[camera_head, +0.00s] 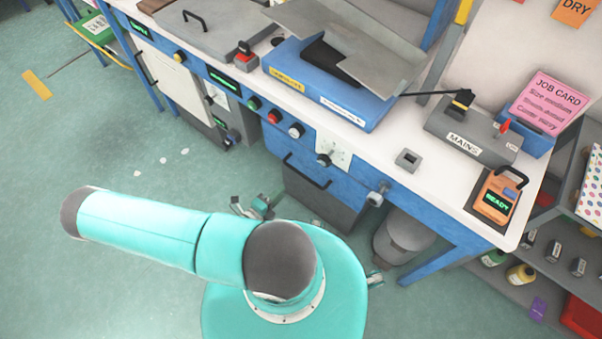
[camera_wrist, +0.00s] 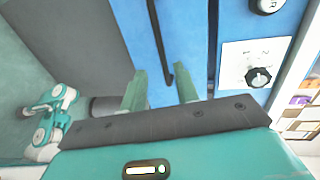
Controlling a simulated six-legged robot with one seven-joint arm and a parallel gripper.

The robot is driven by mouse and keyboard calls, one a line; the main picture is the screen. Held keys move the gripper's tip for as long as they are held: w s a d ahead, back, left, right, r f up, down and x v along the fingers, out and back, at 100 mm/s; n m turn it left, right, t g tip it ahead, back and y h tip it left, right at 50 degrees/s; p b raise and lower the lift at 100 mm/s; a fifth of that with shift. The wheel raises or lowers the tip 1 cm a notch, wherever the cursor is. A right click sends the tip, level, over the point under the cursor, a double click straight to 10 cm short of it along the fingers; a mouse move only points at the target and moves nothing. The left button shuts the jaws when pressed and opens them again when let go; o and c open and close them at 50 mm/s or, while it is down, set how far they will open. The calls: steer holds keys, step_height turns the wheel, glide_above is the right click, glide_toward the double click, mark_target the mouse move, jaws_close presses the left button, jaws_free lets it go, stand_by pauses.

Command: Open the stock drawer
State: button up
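The stock drawer seems to be the blue front (camera_wrist: 135,22) with a black bar handle (camera_wrist: 158,42) in the wrist view; no label on it is readable. In the head view the black handle (camera_head: 306,171) shows under the bench, where blue meets dark grey. The drawer looks flush with the bench front. My gripper (camera_wrist: 161,74) is open, its two pale green fingers apart. The near end of the handle shows between the fingers; I cannot tell whether they touch it.
A switch plate (camera_wrist: 250,64) with a black knob is right of the handle in the wrist view. The white benchtop (camera_head: 378,152) carries a blue machine and a mains box (camera_head: 470,130). A grey bin (camera_head: 402,236) stands under the bench.

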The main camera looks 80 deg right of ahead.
mark_target(301, 173)
steer(key=x, duration=1.2)
steer(key=shift+s+d, duration=0.15)
steer(key=shift+d, duration=0.15)
jaws_close()
